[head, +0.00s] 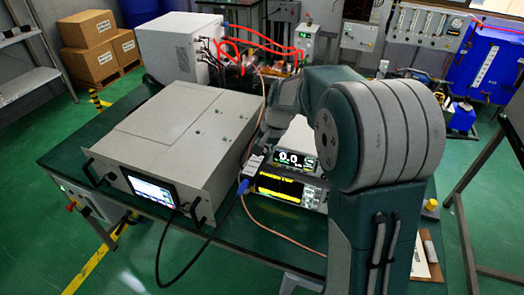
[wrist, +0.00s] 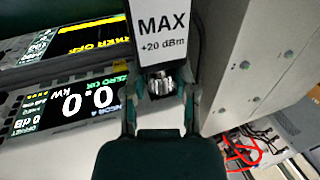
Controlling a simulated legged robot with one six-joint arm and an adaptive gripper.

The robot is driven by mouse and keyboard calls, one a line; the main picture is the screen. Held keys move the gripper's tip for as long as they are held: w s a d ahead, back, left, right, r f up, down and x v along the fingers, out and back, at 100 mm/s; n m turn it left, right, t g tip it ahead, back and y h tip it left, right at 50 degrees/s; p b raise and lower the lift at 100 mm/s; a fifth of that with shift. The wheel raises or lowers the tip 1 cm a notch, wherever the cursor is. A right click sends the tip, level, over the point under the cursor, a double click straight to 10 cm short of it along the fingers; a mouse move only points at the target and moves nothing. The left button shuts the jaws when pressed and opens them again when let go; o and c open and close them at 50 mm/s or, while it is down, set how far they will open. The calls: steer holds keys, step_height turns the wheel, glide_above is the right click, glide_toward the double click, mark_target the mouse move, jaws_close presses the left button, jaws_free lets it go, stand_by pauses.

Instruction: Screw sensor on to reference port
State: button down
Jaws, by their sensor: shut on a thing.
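My gripper (wrist: 160,95) is shut on the power sensor (wrist: 162,32), a white block labelled "MAX +20 dBm", in the wrist view. A silver threaded connector (wrist: 160,84) shows between the fingers at the sensor's end. In the head view the sensor (head: 254,163) is a small pale block in front of the meters, with a blue cable end (head: 243,187) and a copper-coloured cable. The upper meter (head: 296,159) reads 0.0; its display also shows in the wrist view (wrist: 75,103). I cannot make out the reference port or whether the connector touches it.
A large grey cabinet with a screen (head: 153,191) stands left of the meters on the green table (head: 75,152). A black cable and the copper-coloured cable (head: 285,236) cross the front. My arm hides the table's right part.

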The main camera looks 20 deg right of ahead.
steer(key=shift+w, duration=0.1)
stand_by(0.3)
steer(key=shift+c, duration=2)
jaws_free()
steer(key=v, duration=1.1)
steer(key=shift+s+d+r, duration=0.2)
steer(key=shift+d+r, duration=0.1)
steer(key=shift+d, duration=0.1)
steer(key=s+a+n+t+h, duration=0.1)
steer(key=s+a+n, duration=0.1)
steer(key=s, duration=1)
steer(key=s+a+n+t+h, duration=0.1)
steer(key=s+n, duration=0.4)
steer(key=s, duration=0.8)
steer(key=shift+s+a+f+t+h, duration=0.3)
steer(key=shift+a+f+t+h, duration=0.15)
steer(key=shift+t, duration=0.35)
